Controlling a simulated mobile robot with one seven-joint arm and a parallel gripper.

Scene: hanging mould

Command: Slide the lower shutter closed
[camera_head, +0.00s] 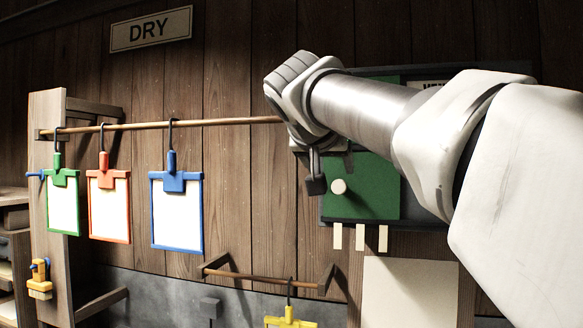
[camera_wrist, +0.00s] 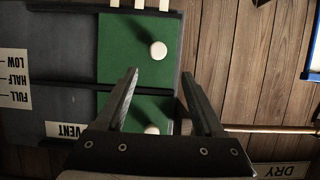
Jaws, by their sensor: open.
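The vent panel's dark frame (camera_wrist: 60,85) is on the plank wall and appears upside down in the wrist view. The lower green shutter (camera_head: 372,190) has a round pale knob (camera_head: 338,187); the shutter (camera_wrist: 125,35) and knob (camera_wrist: 158,50) also show in the wrist view. Bare dark panel lies beside this shutter, on the side of the scale labels. The upper green shutter (camera_wrist: 130,108) has its own pale knob (camera_wrist: 151,129), partly behind my gripper. My gripper (camera_wrist: 160,74) is open and empty. Its fingertips point toward the lower knob, which appears just past them; contact is not visible.
A wooden rod (camera_head: 225,122) with green, red and blue clipped boards (camera_head: 176,213) hangs left of the panel. A lower rod (camera_head: 262,278) carries a yellow clip (camera_head: 290,319). Pale strips (camera_head: 360,238) hang under the panel.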

